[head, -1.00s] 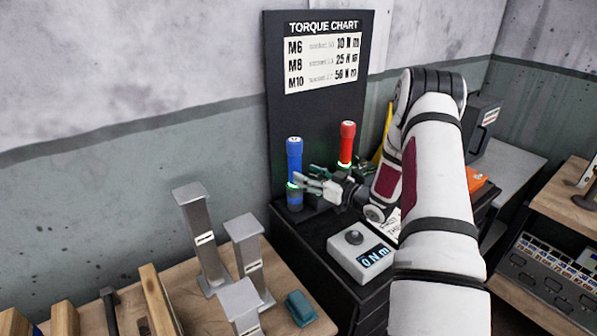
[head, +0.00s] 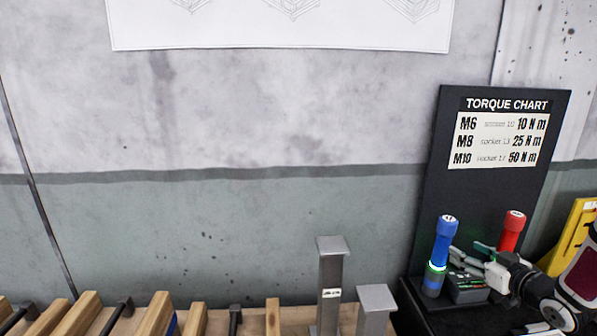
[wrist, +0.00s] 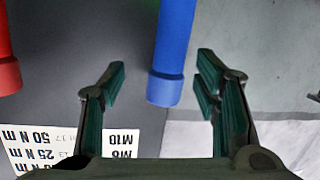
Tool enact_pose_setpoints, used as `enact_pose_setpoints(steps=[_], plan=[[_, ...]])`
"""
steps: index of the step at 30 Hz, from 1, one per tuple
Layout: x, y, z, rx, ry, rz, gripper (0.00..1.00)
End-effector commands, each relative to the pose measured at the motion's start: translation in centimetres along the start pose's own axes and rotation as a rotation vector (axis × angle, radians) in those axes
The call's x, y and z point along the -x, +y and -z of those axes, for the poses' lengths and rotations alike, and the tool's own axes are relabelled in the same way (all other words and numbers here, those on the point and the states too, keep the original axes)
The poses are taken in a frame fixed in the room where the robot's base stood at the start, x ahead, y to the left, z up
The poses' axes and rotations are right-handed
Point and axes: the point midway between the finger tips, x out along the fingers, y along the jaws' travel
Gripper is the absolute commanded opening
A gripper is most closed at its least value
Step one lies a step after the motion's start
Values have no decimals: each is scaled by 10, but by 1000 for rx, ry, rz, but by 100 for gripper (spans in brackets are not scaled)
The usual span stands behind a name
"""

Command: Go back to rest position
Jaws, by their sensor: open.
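My gripper (head: 470,258) is at the right of the head view, beside the blue tool (head: 441,250), which stands upright with a lit green ring near its base. In the wrist view my gripper (wrist: 165,85) is open, its two green-padded fingers apart. The blue tool (wrist: 173,50) shows between and beyond the fingers there, with a gap on both sides. I cannot tell whether any finger touches it. My arm comes in from the right edge of the head view.
A red tool (head: 511,232) stands just right of the blue one. A torque chart board (head: 430,170) rises behind them. Grey metal posts (head: 331,280) and wooden bars (head: 155,314) stand along the front. The wall area at the left is clear.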

Motion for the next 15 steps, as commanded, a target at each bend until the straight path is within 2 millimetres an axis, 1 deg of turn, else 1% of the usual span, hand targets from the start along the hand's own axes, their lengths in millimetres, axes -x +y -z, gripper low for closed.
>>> enact_pose_setpoints(steps=[1, 4, 7, 11, 12, 14, 15], plan=[[-5, -2, 23, 37, -40, -25, 57], [-7, -4, 53, 80, -128, -87, 57], [-3, -10, 83, 108, -209, -148, 57], [13, -24, 119, 121, -304, -223, 57], [20, -31, 130, 119, -332, -243, 57], [31, -41, 144, 112, -372, -272, 57], [40, -49, 152, 105, -398, -288, 57]])
